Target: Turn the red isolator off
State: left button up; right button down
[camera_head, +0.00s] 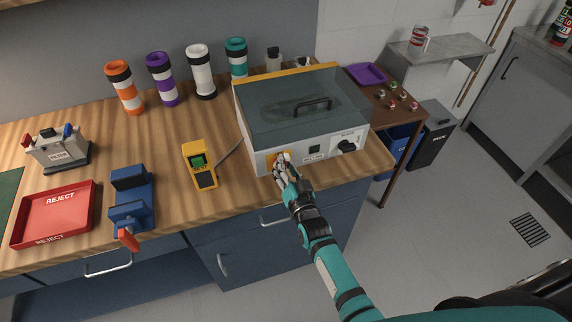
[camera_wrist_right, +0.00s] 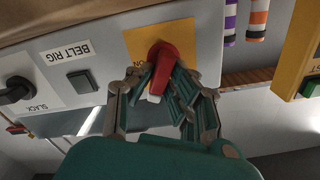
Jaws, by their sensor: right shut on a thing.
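The red isolator (camera_wrist_right: 169,62) is a red rotary handle on a yellow plate (camera_wrist_right: 205,45) on the front of the white belt rig (camera_head: 262,127). In the right wrist view it has a white tip pointing toward my gripper. My right gripper (camera_wrist_right: 160,90) is shut on the red handle, with its fingers on both sides of it. In the head view my right gripper (camera_head: 284,165) covers most of the isolator, and only part of the yellow plate shows. My left gripper is not in view.
On the rig front are a dark square button (camera_wrist_right: 83,82) and a black slack knob (camera_wrist_right: 16,90). A yellow tester (camera_head: 200,164), a blue vise (camera_head: 131,198) and a red reject tray (camera_head: 54,215) are on the bench to the left.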

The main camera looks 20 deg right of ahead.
jog(key=n, duration=0.5)
jog(key=shift+s+a, duration=0.1)
jog(key=shift+a, duration=0.2)
jog(key=shift+n, duration=0.3)
jog(key=c, duration=1.3)
grip_release()
jog(key=s, duration=1.2)
jog(key=shift+d, duration=0.15)
